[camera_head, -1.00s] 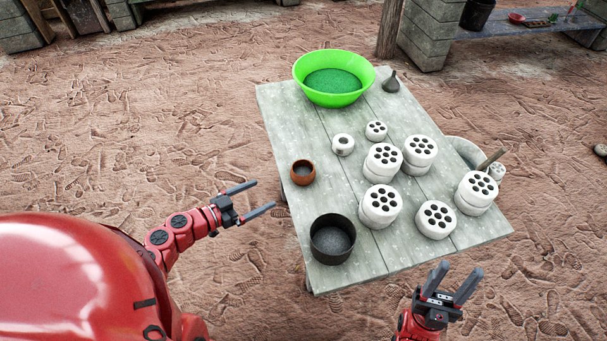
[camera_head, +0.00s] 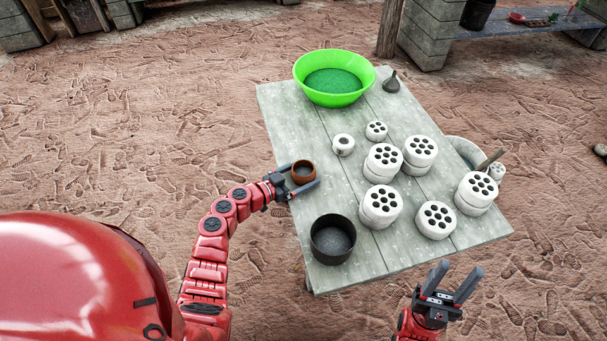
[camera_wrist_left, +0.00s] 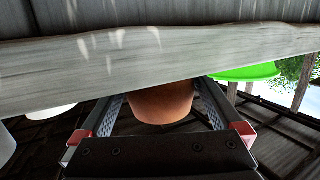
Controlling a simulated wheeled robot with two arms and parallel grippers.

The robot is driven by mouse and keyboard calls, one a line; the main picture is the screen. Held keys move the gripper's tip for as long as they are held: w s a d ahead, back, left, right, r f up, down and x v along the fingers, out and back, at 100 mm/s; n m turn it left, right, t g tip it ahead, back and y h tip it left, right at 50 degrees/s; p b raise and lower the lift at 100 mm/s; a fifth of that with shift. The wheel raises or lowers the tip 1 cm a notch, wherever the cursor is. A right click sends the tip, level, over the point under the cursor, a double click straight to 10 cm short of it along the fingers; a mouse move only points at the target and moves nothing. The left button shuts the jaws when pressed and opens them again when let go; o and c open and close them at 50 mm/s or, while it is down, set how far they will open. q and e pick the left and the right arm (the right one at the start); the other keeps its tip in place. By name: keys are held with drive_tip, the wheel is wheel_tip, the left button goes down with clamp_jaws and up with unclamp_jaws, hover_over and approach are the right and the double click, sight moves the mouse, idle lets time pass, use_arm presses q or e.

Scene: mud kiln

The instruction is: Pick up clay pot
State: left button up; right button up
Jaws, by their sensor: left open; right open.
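The clay pot (camera_head: 303,172) is a small, round, orange-brown pot at the left edge of the table in the head view. My left gripper (camera_head: 303,175) is open, with one finger on each side of the pot. In the left wrist view the clay pot (camera_wrist_left: 162,103) sits between the two open fingers, its far part hidden by the table edge. I cannot tell whether the fingers touch it. My right gripper (camera_head: 454,283) is open and empty, in front of the table's near right part.
The grey wooden table (camera_head: 285,118) also holds a black pot (camera_head: 332,240) near the front, several white perforated cylinders (camera_head: 380,206), a small white ring-shaped piece (camera_head: 343,145), a green basin (camera_head: 334,79) and a dark funnel-like piece (camera_head: 391,83). The table's left strip behind the clay pot is clear.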

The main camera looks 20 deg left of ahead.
use_arm(q)
drive_tip(key=shift+w+d+f, duration=0.1)
drive_tip(key=shift+w, duration=0.1)
drive_tip(key=c, duration=1.4)
drive_tip(key=shift+o, duration=0.2)
